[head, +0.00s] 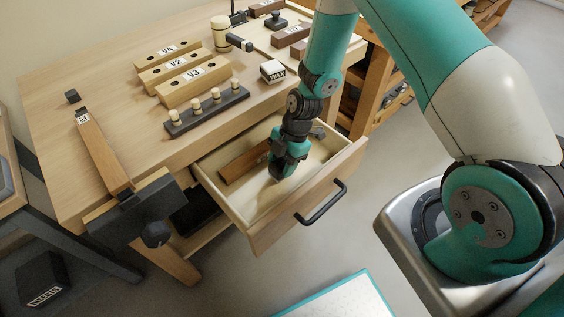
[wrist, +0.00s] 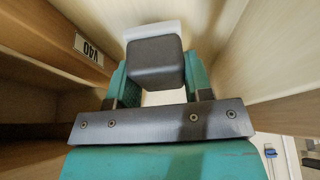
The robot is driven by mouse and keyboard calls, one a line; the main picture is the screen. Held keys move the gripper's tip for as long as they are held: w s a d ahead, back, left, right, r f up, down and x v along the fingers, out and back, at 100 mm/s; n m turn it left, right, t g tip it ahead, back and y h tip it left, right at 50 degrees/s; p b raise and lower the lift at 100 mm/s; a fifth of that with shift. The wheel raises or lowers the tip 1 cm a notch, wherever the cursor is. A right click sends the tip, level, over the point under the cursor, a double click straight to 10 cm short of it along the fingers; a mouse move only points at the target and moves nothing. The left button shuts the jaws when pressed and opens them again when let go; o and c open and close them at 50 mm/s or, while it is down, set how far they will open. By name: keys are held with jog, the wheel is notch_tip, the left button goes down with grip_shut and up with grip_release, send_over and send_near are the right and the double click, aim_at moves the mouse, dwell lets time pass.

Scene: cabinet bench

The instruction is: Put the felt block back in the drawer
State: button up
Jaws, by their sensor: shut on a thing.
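The drawer (head: 270,230) under the bench top is pulled out. My gripper (head: 284,166) reaches down inside it. In the wrist view the felt block (wrist: 155,62), a dark grey body with a pale layer at its far side, sits between the green fingers of my gripper (wrist: 154,80). The fingers are shut on it. Drawer walls rise on both sides there. I cannot tell whether the block touches the drawer floor. In the head view the block is mostly hidden by my gripper.
A brown wooden block (head: 243,161) lies in the drawer left of my gripper; its label shows in the wrist view (wrist: 89,48). A small grey thing (head: 318,132) lies at the drawer's right. A peg rack (head: 207,113), labelled wood blocks (head: 185,82) and a vise (head: 140,207) are on the bench.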

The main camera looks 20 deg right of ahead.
jog(key=shift+f+b, duration=0.95)
jog(key=shift+f, duration=0.1)
dwell(1.1)
jog(key=o, duration=1.2)
jog(key=shift+p+v, duration=2.25)
jog(key=shift+v, duration=1.25)
